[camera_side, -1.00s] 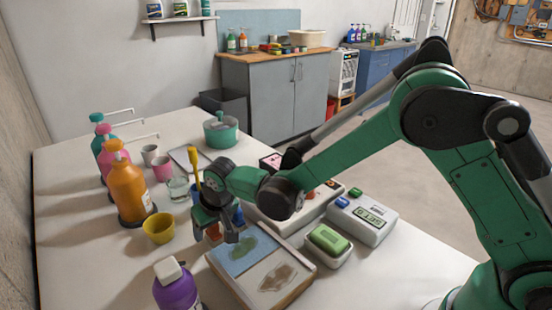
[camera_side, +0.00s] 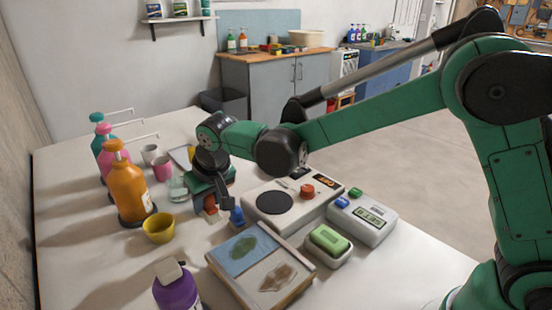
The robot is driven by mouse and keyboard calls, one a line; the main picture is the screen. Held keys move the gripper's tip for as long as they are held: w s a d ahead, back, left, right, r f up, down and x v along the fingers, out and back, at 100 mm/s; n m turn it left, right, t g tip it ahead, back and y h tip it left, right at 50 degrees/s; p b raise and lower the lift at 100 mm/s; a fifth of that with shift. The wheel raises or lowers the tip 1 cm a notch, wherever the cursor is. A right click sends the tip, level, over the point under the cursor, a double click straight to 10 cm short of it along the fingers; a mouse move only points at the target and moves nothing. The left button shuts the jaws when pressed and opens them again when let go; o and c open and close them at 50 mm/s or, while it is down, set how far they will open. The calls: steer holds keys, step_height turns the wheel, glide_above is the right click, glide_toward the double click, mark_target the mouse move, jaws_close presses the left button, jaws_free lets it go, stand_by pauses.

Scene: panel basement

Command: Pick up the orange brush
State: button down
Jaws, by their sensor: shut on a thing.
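My gripper (camera_side: 222,207) is left of the middle of the table, behind the picture board and beside the yellow cup. It points down. A small orange piece with a pale lower end, which I take to be the orange brush (camera_side: 210,203), shows between its fingers, and the gripper is shut on it. The fingers and wrist hide most of the brush. I cannot tell how far it is above the table.
A blue object (camera_side: 238,215) stands close to the gripper's right. The yellow cup (camera_side: 158,229), orange pump bottle (camera_side: 126,188) and glass (camera_side: 178,189) are left. The picture board (camera_side: 225,273), soap dish (camera_side: 328,256) and device with a black disc (camera_side: 248,201) are in front and right.

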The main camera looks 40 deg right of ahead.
step_height(320, 180, up, 13)
steer(key=shift+r, duration=0.15)
steer(key=c, duration=1.1)
jaws_free()
jaws_close()
steer(key=s+d+f, duration=0.2)
steer(key=s+d, duration=0.5)
steer(key=d, duration=0.2)
steer(key=shift+s+d+f, duration=0.95)
steer(key=shift+s+f, duration=0.65)
steer(key=shift+f, duration=0.55)
steer(key=shift+s+d+f, duration=1)
steer(key=shift+s+f, duration=0.6)
steer(key=shift+f, duration=0.55)
steer(key=shift+s+d+f, duration=0.95)
steer(key=shift+s+f, duration=0.65)
steer(key=shift+f, duration=0.55)
